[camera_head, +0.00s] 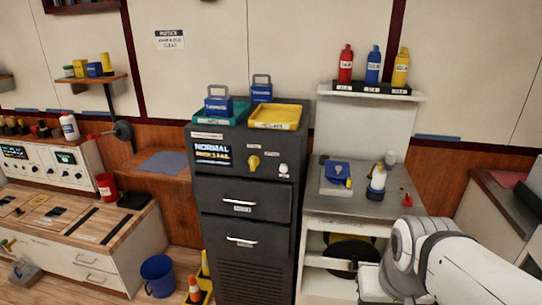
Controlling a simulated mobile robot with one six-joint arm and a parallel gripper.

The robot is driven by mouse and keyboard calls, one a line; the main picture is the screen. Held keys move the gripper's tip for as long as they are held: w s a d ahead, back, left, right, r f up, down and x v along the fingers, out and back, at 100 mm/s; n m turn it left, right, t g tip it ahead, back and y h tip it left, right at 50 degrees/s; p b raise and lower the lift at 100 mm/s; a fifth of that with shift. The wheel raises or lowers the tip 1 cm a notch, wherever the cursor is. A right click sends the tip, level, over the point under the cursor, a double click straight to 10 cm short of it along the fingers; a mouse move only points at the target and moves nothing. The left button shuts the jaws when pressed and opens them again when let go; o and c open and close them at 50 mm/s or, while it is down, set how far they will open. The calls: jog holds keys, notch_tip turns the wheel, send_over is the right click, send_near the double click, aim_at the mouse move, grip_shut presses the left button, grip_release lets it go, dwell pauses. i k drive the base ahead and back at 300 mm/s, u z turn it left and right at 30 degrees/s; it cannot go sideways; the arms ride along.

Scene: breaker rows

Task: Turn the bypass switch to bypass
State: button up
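A dark grey cabinet (245,228) stands in the middle of the view. Its upper panel has a lit display (212,152) whose top line reads "NORMAL". To the right of the display is a yellow rotary knob (253,162) with a small label above it. A smaller white knob (284,170) sits right of and slightly below it. The labels are too small to read, so I cannot tell for certain which one is the bypass switch; the yellow knob is the larger. My arm shows at the lower right, apart from the cabinet; my gripper's fingers do not show.
On the cabinet top are a green tray (207,118), a yellow tray (275,117) and blue padlock-shaped items. Right stands a grey bench (340,207) with a blue device and bottles. A blue bucket (158,275) and orange cones are on the floor to the left.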

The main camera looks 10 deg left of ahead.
aim_at(253, 160)
jog(key=u, duration=0.1)
jog(key=i, duration=0.9)
jog(key=z, duration=0.1)
